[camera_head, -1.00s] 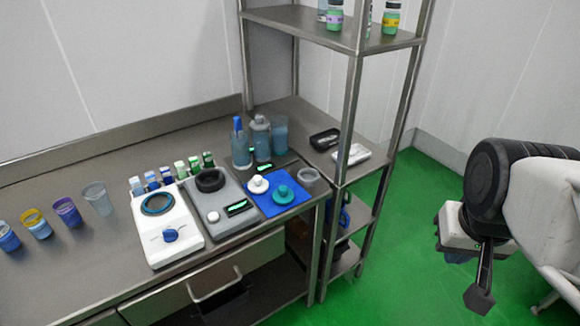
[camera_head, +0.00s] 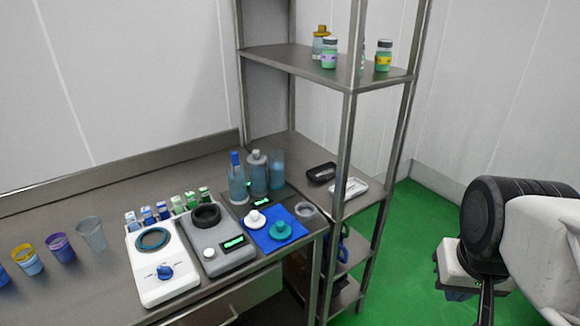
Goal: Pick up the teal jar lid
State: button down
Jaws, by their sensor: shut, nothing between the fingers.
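The teal jar lid (camera_head: 280,231) lies on a blue mat (camera_head: 268,243) near the right front corner of the steel counter. It is round with a raised knob, and a similar white lid (camera_head: 255,218) sits beside it to the left. My gripper (camera_head: 487,306) is at the lower right, over the green floor. It points down, shut and empty, with its tips cut off by the bottom edge. It is well to the right of the counter and far from the lid.
Left of the mat stand a grey device (camera_head: 221,245) and a white device (camera_head: 160,268). Bottles (camera_head: 257,172) stand behind it, and a small grey cup (camera_head: 306,210) sits at its right. A steel shelf rack post (camera_head: 347,150) rises right of the counter. Open floor (camera_head: 405,260) lies between.

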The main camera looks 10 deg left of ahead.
dwell(0.4)
jog(key=c, duration=0.8)
grip_release()
jog(key=shift+o, duration=0.2)
